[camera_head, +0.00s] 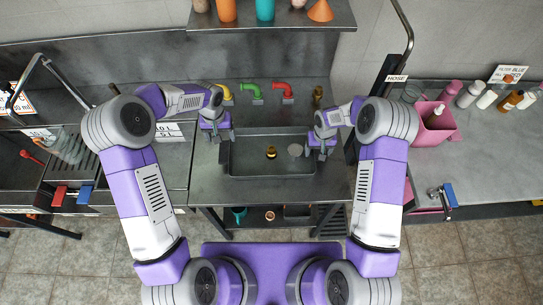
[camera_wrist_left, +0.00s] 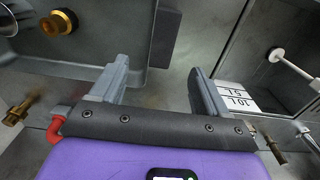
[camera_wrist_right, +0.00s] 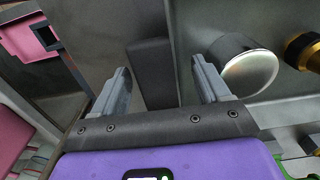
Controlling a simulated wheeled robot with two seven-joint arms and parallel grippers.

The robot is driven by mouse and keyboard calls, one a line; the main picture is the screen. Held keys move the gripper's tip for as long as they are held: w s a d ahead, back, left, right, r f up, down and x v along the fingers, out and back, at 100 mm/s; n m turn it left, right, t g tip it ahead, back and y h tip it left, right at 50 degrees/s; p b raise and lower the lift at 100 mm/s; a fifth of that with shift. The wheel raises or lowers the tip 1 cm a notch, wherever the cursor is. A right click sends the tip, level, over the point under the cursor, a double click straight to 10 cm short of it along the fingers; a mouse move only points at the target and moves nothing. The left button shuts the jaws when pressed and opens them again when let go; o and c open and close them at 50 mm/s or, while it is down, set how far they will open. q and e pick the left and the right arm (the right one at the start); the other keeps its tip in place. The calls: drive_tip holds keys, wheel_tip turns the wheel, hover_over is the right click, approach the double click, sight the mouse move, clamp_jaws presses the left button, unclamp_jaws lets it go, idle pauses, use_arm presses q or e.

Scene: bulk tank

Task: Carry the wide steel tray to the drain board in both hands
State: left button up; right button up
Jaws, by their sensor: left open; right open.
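The wide steel tray (camera_head: 272,176) is a grey rectangular pan on the bench in the head view. A brass piece (camera_head: 271,152) and a pale grey disc (camera_head: 295,150) lie within its outline. My left gripper (camera_head: 224,138) is at its left end, open. In the left wrist view, a dark handle block (camera_wrist_left: 166,30) lies just beyond the fingertips (camera_wrist_left: 158,66). My right gripper (camera_head: 321,152) is at its right end, open. In the right wrist view, the dark handle block (camera_wrist_right: 151,72) sits between the fingers (camera_wrist_right: 161,66). I cannot tell which surface is the drain board.
Yellow, green and red taps (camera_head: 252,91) stand behind the tray. A shelf (camera_head: 272,20) with bottles and funnels is above. A steel surface (camera_head: 172,165) with a volume label is left. A grey counter (camera_head: 490,140) holds bottles and a pink bin (camera_head: 436,124) at right.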

drive_tip(key=shift+r, duration=0.15)
use_arm(q)
drive_tip(key=shift+r, duration=0.6)
use_arm(e)
wheel_tip(320, 180, up, 12)
idle(0.3)
